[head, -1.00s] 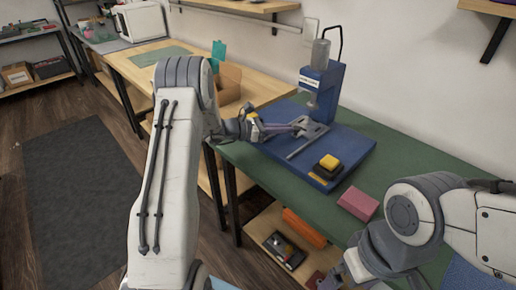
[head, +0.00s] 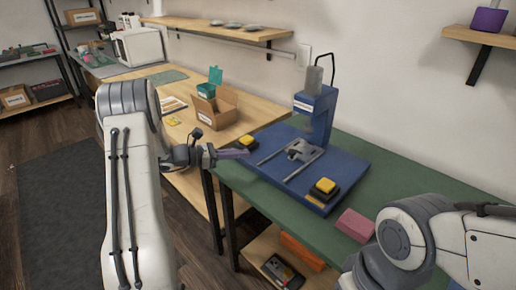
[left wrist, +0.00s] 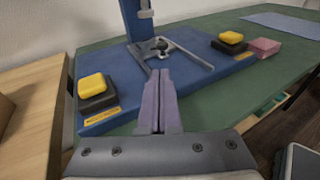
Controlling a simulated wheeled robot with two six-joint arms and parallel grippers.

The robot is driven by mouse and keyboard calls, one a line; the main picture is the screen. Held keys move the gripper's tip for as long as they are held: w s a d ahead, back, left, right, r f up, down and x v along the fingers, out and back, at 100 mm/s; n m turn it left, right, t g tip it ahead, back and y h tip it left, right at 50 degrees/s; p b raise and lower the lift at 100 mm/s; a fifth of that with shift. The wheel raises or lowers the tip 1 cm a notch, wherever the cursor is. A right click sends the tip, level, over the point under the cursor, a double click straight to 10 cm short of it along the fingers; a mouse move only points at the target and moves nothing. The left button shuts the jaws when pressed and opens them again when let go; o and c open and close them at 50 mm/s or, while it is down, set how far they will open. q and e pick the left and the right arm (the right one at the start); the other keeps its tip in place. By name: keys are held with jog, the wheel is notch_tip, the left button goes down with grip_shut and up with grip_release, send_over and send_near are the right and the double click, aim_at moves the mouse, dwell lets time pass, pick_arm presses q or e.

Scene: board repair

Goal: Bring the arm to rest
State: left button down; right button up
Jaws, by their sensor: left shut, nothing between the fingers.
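My left gripper (head: 232,153) is shut and empty, held in the air over the left edge of the green bench. In the left wrist view its fingers (left wrist: 158,100) meet in front of the blue press base. The blue press (head: 314,112) stands upright on that base, with a grey metal fixture (head: 303,151) beneath it. My right arm shows at the lower right of the head view. Its fingers are out of view.
Two yellow buttons (head: 325,186) (head: 246,142) sit on the front corners of the press base (head: 345,160). A pink block (head: 355,225) lies on the green bench (head: 400,185). An open cardboard box (head: 215,110) stands on the wooden table to the left. An orange bin (head: 302,251) is on the shelf below.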

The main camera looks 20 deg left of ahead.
pick_arm(q)
jog(key=s+d+r+m+g+y, duration=0.1)
jog(key=s+d+m+g, duration=0.6)
jog(key=d, duration=0.5)
jog(key=s+d+r+m+g+y, duration=0.15)
jog(key=s+d+m+g, duration=0.35)
jog(key=s+d+m, duration=0.5)
jog(key=s+d+m+t+y, duration=0.25)
jog(key=s+m+y, duration=0.65)
jog(key=s+m, duration=0.85)
notch_tip(320, 180, up, 16)
jog(key=n+p, duration=0.1)
jog(key=p, duration=1.5)
jog(key=shift+s+f+g, duration=0.2)
jog(key=shift+g, duration=0.15)
